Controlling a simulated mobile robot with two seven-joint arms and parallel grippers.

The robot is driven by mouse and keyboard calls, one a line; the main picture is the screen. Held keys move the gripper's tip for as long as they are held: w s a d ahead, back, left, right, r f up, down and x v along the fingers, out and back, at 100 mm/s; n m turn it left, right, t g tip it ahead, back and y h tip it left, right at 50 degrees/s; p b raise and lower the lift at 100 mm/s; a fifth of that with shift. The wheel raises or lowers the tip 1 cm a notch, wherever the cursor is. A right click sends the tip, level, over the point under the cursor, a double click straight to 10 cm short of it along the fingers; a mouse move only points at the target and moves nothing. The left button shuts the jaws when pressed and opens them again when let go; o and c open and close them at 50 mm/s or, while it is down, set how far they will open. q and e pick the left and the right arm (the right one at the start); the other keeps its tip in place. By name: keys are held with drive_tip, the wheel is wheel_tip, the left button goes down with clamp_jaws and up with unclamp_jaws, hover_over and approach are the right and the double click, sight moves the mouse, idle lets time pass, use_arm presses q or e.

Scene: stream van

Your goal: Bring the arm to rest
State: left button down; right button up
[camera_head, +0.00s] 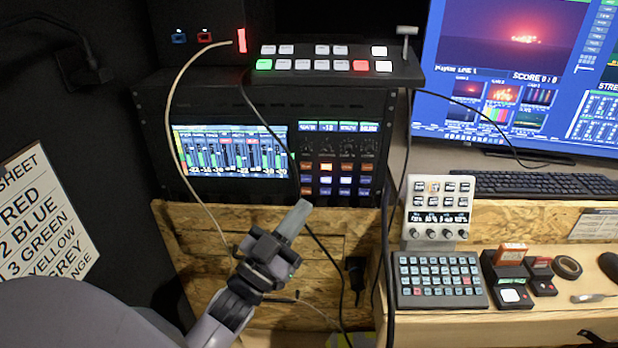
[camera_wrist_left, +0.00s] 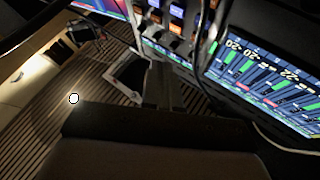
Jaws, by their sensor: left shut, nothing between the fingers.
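My left gripper (camera_head: 293,219) is in the middle of the head view, at the end of the arm that comes up from the bottom left. Its fingers are shut with nothing between them and point up and to the right, in front of the wooden panel below the rack. The fingers also show in the left wrist view (camera_wrist_left: 165,86), dark and close together. In that view the rack's lit meter screen is to their right. My right gripper is not in either view.
A rack mixer (camera_head: 232,150) stands behind the gripper, with a button switcher (camera_head: 335,66) on top. Black and pale cables hang around the gripper. To the right, a desk holds a keypad (camera_head: 440,280), a knob panel (camera_head: 438,208) and a keyboard (camera_head: 545,184). A monitor (camera_head: 520,70) stands behind.

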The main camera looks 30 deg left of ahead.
use_arm(q)
drive_tip(key=s+d+f+g, duration=0.3)
drive_tip(key=s+f+g, duration=0.1)
drive_tip(key=f, duration=0.5)
drive_tip(key=s+d+f+n+g, duration=0.1)
drive_tip(key=s+f+g, duration=0.3)
drive_tip(key=f, duration=0.5)
drive_tip(key=s+d+f+g, duration=0.4)
drive_tip(key=s+f+g, duration=0.1)
drive_tip(key=s+f, duration=0.2)
drive_tip(key=shift+s+d+f, duration=0.15)
drive_tip(key=shift+d+f, duration=0.15)
drive_tip(key=shift+f, duration=0.6)
